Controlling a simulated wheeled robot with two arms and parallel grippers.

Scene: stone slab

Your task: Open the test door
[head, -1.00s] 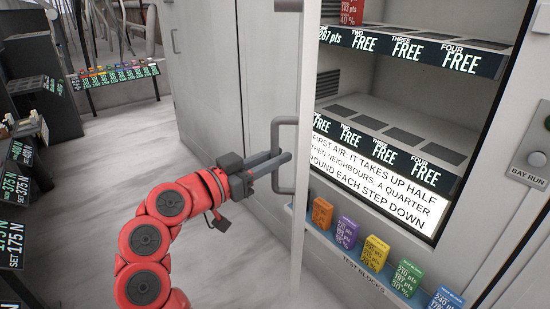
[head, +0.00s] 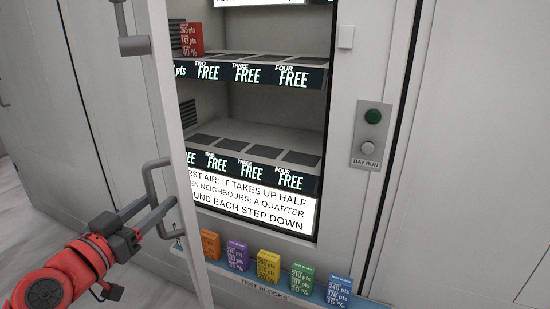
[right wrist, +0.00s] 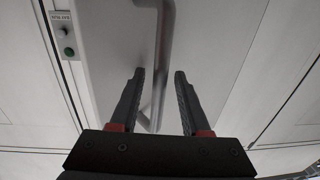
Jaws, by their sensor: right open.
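The test door (head: 115,120) is a pale grey panel at the left of the head view. It stands swung out from the bay, whose inside shows to its right. Its grey D-shaped handle (head: 151,180) is on its outer face. My right gripper (head: 160,208), on the red arm, is at the lower part of the handle with its jaws open. In the right wrist view, the handle bar (right wrist: 163,50) runs between the two open fingers (right wrist: 159,75); whether it touches them I cannot tell. My left gripper is not in view.
Several coloured test blocks (head: 268,265) stand on a blue ledge (head: 285,293) below the bay. A red block (head: 191,38) sits on the upper shelf. The BAY RUN panel (head: 371,135) has a green light and a button. Closed cabinet fronts (head: 470,150) fill the right.

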